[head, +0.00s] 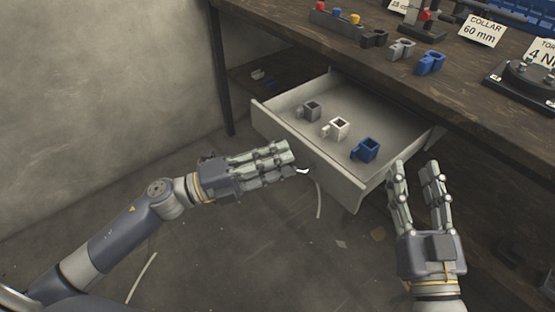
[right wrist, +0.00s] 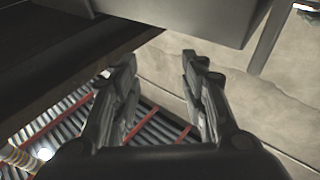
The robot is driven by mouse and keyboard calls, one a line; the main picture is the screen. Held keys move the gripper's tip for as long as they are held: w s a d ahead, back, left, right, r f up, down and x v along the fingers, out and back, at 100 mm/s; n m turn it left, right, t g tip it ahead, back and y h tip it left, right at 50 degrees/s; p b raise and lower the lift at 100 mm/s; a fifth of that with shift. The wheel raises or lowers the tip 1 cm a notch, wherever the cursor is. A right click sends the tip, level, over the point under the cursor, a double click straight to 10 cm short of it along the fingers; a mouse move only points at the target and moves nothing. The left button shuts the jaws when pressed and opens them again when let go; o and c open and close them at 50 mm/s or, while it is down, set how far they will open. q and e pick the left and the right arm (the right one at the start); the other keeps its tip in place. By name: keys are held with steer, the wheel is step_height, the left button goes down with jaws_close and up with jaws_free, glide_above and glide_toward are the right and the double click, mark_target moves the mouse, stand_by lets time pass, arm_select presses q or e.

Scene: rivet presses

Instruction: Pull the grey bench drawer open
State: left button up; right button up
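The grey bench drawer (head: 345,188) stands pulled out from under the bench, its inside showing. It holds a dark grey part (head: 311,111), a white part (head: 337,129) and a blue part (head: 366,150). My left gripper (head: 291,153) is at the outer face of the drawer front, fingers close together. A small bright piece, perhaps of the handle (head: 303,171), shows beside its fingertips; the fingers hide the rest, so the grip is unclear. My right gripper (head: 417,168) is open and empty near the drawer's right front corner; its spread fingers show in the right wrist view (right wrist: 158,68).
The dark wooden bench top (head: 330,47) carries a rack with coloured knobs (head: 337,20), several clamp-like parts, a "COLLAR 60 mm" sign (head: 482,30) and a black device (head: 525,80). A bench leg (head: 221,75) stands left of the drawer. The floor in front is mostly clear.

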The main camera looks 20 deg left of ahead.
arm_select(q)
steer(key=v, duration=1.2)
stand_by(0.5)
